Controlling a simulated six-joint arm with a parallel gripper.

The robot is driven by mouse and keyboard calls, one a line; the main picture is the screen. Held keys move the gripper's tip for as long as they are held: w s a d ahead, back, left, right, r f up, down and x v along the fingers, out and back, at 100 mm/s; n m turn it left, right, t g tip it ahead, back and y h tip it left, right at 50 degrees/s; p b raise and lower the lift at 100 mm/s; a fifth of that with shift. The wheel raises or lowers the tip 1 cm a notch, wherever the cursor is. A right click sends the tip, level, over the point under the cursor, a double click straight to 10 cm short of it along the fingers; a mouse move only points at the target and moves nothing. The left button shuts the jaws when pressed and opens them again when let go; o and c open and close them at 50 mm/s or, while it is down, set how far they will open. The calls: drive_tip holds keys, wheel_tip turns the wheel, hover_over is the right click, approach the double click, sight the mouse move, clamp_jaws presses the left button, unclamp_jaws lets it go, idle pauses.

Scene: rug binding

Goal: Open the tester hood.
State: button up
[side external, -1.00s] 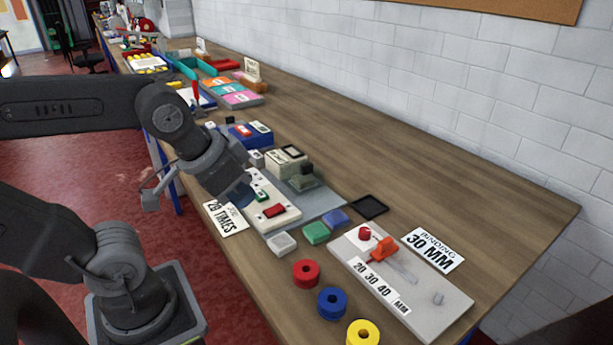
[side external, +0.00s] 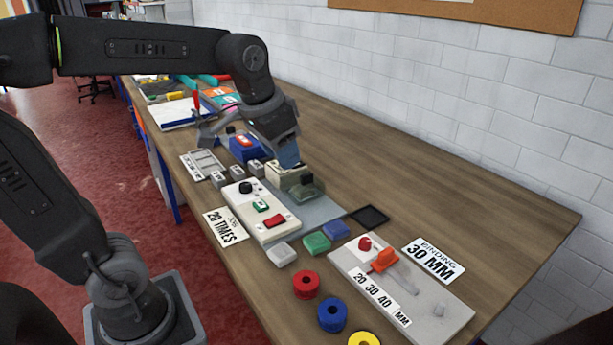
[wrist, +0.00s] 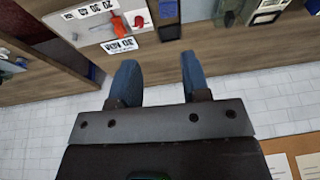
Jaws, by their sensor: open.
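The tester, a cream box with a dark olive-grey part at its right end, stands mid-bench (side external: 293,181) on a grey base plate. I cannot tell clearly which part is its hood or whether it is up or down. In the wrist view a cream and dark piece, probably the tester, shows at the upper right edge (wrist: 266,14). My gripper (side external: 288,156) is just above and behind the tester in the side view, its blue fingertips hiding part of the top. In the wrist view my gripper (wrist: 158,75) is open, with nothing between its fingers.
A white panel (side external: 262,213) with a black knob, green switch and red switch lies in front of the tester. A blue box (side external: 243,150) stands left of it. A black tray (side external: 369,216) and a grey board with an orange slider (side external: 383,261) lie right. The bench along the wall is clear.

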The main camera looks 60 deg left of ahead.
drive_tip(key=w+a+g, duration=0.2)
drive_tip(key=w+a, duration=0.5)
drive_tip(key=w, duration=0.3)
drive_tip(key=g, duration=0.2)
approach(307, 174)
drive_tip(key=shift+h, duration=0.3)
drive_tip(key=f, duration=1)
drive_tip(key=shift+s+a+f, duration=0.1)
drive_tip(key=shift+a+f, duration=0.1)
drive_tip(key=shift+a, duration=0.1)
drive_tip(key=shift+c, duration=0.4)
clamp_jaws()
drive_tip(key=shift+d, duration=0.1)
